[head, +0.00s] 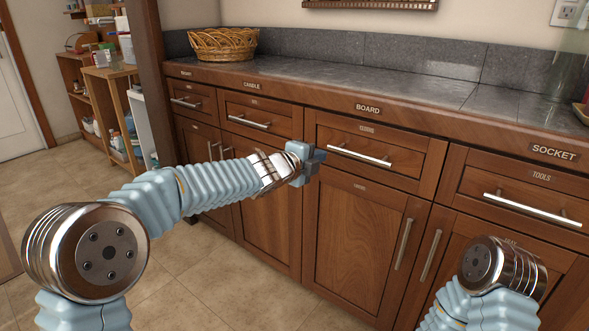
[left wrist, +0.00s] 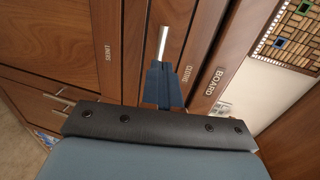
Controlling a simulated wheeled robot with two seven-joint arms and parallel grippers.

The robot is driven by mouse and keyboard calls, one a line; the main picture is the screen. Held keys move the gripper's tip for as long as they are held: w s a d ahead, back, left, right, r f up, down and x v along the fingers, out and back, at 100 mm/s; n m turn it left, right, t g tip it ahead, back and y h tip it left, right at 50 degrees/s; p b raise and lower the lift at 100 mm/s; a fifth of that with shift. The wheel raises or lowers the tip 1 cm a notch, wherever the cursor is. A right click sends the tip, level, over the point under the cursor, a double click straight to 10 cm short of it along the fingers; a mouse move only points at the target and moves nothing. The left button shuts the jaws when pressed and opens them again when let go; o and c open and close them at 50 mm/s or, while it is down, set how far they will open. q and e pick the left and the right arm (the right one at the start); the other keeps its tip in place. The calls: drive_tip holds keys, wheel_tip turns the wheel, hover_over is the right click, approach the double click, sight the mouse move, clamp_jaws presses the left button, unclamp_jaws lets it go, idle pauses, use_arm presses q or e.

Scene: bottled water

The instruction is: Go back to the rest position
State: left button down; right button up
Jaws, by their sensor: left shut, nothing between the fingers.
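My left gripper (head: 316,160) is stretched out in front of the wooden cabinet, near the drawer labelled CLOTHS (head: 366,148). Its blue fingers are shut with nothing between them. In the left wrist view the shut fingers (left wrist: 162,88) point toward the drawer's metal handle (left wrist: 162,43). I cannot tell the exact gap between fingertips and handle. In the head view the handle (head: 359,156) is to the right of the fingertips. Part of my right arm shows at the bottom right of the head view, but its gripper is not in view.
The cabinet's drawers and doors look closed. A stone countertop (head: 350,68) runs above them, with a wicker basket (head: 223,44) at its left end. Wooden shelves (head: 108,85) with small items stand at the back left. The tiled floor (head: 200,285) at left looks clear.

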use_arm(q)
drive_tip(key=v, duration=0.7)
drive_tip(key=s+a+f+n+g+y, duration=0.25)
drive_tip(key=f+n, duration=0.35)
drive_tip(key=f, duration=1)
drive_tip(key=s+a+f+n+g+y, duration=0.1)
drive_tip(key=s+a+f+n+g, duration=0.45)
drive_tip(key=f, duration=0.95)
drive_tip(key=s+a+f+n+g+y, duration=0.1)
drive_tip(key=s+f+n+g, duration=0.1)
drive_tip(key=s+f+n, duration=0.6)
drive_tip(key=s+a+f+n+g, duration=0.2)
drive_tip(key=s+f+n, duration=0.5)
drive_tip(key=s+f, duration=0.5)
drive_tip(key=s, duration=0.5)
drive_tip(key=shift+n+y+p, duration=0.35)
drive_tip(key=shift+a+f, duration=0.15)
